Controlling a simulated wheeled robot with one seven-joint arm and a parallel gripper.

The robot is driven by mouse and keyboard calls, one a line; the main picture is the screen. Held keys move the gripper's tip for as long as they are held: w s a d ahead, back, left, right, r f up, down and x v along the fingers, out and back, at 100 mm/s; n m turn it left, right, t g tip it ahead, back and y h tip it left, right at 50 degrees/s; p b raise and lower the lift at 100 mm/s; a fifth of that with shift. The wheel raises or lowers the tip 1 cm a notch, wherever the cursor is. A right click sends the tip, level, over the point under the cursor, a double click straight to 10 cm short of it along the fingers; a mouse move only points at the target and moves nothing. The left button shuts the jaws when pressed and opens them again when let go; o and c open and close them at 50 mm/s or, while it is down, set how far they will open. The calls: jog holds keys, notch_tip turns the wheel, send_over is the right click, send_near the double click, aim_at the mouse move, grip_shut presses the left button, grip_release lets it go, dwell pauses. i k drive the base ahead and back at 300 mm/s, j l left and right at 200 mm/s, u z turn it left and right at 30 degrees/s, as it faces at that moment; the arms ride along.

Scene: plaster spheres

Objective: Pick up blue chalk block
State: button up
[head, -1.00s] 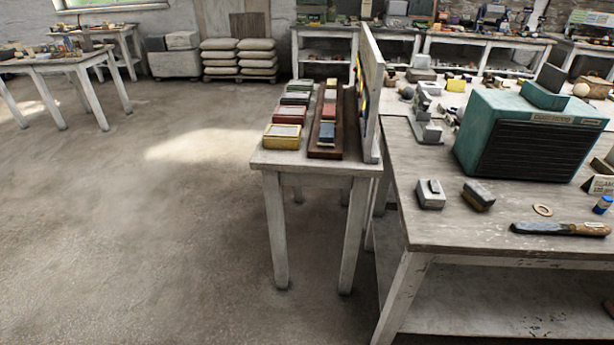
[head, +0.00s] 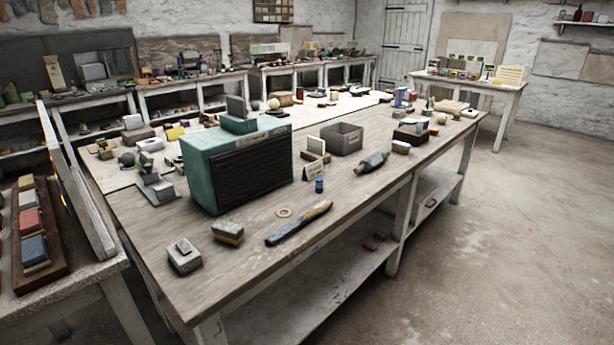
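A blue block (head: 33,248), which looks like the blue chalk block, lies at the near end of a dark wooden tray (head: 52,276) at the left edge of the head view. A red block and paler blocks lie behind it in the same row. The tray rests on a narrow white table (head: 92,262), partly cut off by the picture edge. My gripper is not in view, so its state does not show.
An upright board (head: 78,185) stands between the tray and a large worktable (head: 340,215). On the worktable are a teal slatted box (head: 238,165), a wooden-handled tool (head: 298,222), small blocks and a grey bin (head: 342,138). Open floor (head: 520,230) lies to the right.

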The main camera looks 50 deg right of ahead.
aim_at(320, 182)
jog(key=z, duration=1.05)
